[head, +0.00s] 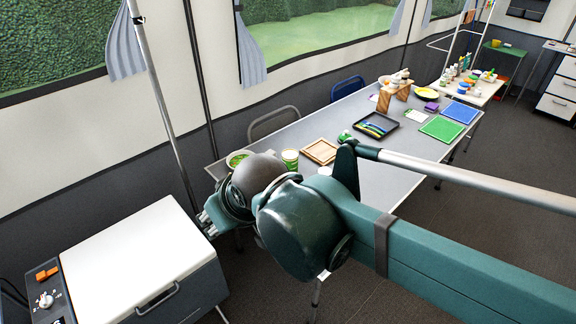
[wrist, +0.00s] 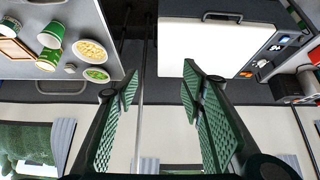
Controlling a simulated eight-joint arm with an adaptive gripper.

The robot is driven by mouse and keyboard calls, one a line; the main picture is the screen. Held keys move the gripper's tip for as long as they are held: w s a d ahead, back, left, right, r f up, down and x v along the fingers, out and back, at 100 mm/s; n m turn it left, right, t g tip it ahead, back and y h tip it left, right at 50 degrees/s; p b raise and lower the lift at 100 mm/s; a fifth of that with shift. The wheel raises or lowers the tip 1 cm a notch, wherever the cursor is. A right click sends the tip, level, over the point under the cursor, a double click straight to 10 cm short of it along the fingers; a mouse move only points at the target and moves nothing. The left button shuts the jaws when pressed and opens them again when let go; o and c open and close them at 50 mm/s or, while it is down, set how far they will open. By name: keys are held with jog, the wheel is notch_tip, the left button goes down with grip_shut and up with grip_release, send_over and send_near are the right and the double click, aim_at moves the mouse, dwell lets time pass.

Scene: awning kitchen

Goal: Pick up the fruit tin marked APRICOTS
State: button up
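I cannot make out any tin with a readable APRICOTS label in either view. In the wrist view, my gripper (wrist: 160,82) is open, its two green textured fingers wide apart with nothing between them. In the head view, my gripper (head: 208,222) is partly hidden by my arm and is in the air between the table's near end and the white-lidded chest. A green cup-like container (wrist: 52,35) and a second one (wrist: 48,60) lie at upper left of the wrist view; their markings are too small to read.
The long grey table (head: 330,112) holds two bowls, a wooden tray (head: 320,151), a black tray (head: 376,125), and green (head: 441,128) and blue (head: 460,112) mats. The white-lidded chest (head: 135,255) stands at lower left. Chairs (head: 273,121) stand behind the table.

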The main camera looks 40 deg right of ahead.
dwell(0.4)
jog(key=o, duration=0.7)
jog(key=shift+w, duration=0.1)
